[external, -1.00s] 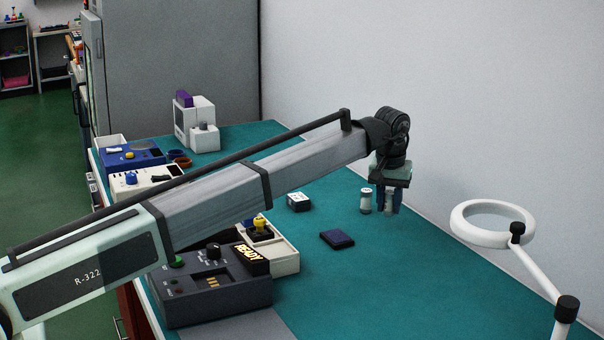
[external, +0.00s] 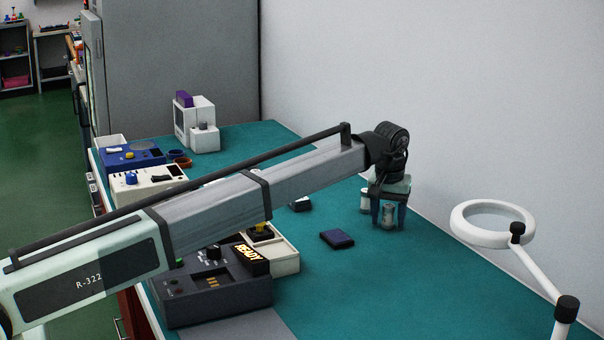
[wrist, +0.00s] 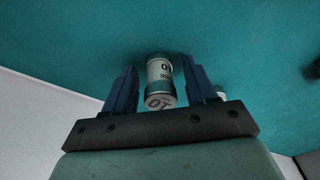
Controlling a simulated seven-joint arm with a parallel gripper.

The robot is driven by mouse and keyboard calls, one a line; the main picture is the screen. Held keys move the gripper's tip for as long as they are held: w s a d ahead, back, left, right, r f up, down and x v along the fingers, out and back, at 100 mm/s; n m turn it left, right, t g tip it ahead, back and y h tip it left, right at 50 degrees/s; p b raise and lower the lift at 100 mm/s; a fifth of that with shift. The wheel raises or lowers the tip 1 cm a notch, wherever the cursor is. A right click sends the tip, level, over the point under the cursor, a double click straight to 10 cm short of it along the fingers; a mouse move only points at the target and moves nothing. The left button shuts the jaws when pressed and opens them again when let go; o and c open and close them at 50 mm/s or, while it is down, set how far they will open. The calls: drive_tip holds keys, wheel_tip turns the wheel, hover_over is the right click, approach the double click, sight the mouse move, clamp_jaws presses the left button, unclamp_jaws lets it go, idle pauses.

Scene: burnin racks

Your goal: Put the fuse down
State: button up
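The fuse (external: 388,215) is a small pale cylinder with metal-grey ends. In the wrist view the fuse (wrist: 160,72) shows dark lettering on its side and end. It appears to stand upright on the teal mat (external: 340,290). My gripper (external: 388,222) is low at the mat, with its blue fingers either side of the fuse. In the wrist view my gripper (wrist: 161,82) shows a gap between the fuse and each finger, so it is open. A second similar cylinder (external: 365,202) stands just left of the gripper, mostly hidden behind a finger in the wrist view.
A dark blue square pad (external: 337,239) lies on the mat nearby. A dark box with a lit READY sign (external: 251,260) stands nearer the camera. A small black-and-white block (external: 301,204) is partly hidden by my arm. A white ring lamp (external: 458,222) stands at right. The front mat is clear.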

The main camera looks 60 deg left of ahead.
drive_tip(key=shift+r, duration=0.15)
wheel_tip(320, 180, up, 12)
drive_tip(key=s+d, duration=0.1)
drive_tip(key=shift+s, duration=0.15)
idle(0.4)
drive_tip(key=shift+d, duration=0.1)
